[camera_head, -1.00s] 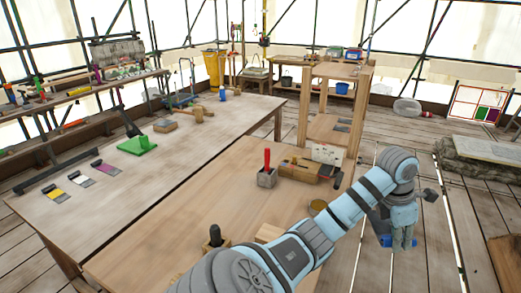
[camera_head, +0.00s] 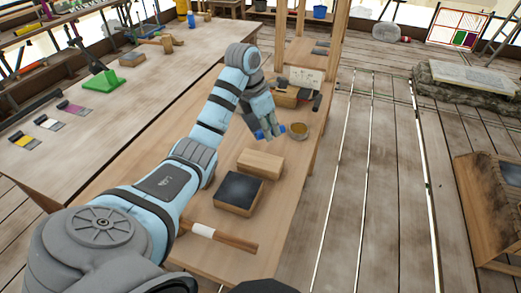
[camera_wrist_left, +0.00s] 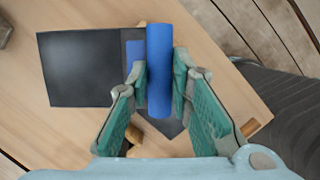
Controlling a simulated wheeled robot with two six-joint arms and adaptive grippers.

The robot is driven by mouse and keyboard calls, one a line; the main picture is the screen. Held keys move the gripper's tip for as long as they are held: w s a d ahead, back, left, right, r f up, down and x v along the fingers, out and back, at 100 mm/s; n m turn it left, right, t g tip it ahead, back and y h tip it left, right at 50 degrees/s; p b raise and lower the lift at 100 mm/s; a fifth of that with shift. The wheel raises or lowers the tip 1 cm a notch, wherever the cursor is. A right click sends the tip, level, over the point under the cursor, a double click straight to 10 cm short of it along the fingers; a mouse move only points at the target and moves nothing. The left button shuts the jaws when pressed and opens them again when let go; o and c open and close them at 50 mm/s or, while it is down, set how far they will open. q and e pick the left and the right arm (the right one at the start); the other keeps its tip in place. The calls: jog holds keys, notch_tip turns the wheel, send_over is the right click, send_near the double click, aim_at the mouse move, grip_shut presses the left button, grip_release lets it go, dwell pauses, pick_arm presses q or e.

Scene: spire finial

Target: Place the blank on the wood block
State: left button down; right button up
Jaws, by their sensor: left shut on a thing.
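My left gripper (camera_head: 268,133) is over the far right part of the near table (camera_head: 170,170), pointing down. It is shut on a blue cylinder (camera_wrist_left: 159,70), which I take to be the blank; its ends also show at the fingertips in the head view (camera_head: 281,129). In the left wrist view the cylinder lies between both finger pads (camera_wrist_left: 160,95). A pale wood block (camera_head: 261,162) lies on the table, nearer than the gripper and apart from it. A dark-topped wooden block (camera_head: 240,190) sits just in front of it. My right gripper is not in view.
A handle with a white band (camera_head: 222,236) lies near the front. Floor is open right of the table. A dark square sheet (camera_wrist_left: 80,68) shows in the left wrist view.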

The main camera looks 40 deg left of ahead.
pick_arm(q)
jog(key=b, duration=0.2)
send_over(270, 171)
jog(key=s, duration=0.1)
notch_tip(270, 171, down, 6)
jog(key=f, duration=0.3)
jog(key=f+p, duration=0.1)
jog(key=f, duration=0.5)
jog(key=shift+a+f, duration=0.2)
jog(key=shift+a, duration=0.05)
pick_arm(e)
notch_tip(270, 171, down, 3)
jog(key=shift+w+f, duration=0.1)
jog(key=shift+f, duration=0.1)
pick_arm(q)
jog(key=c, duration=1.9)
grip_release()
jog(key=shift+f, duration=0.15)
jog(key=o, duration=0.5)
jog(key=shift+c, duration=0.2)
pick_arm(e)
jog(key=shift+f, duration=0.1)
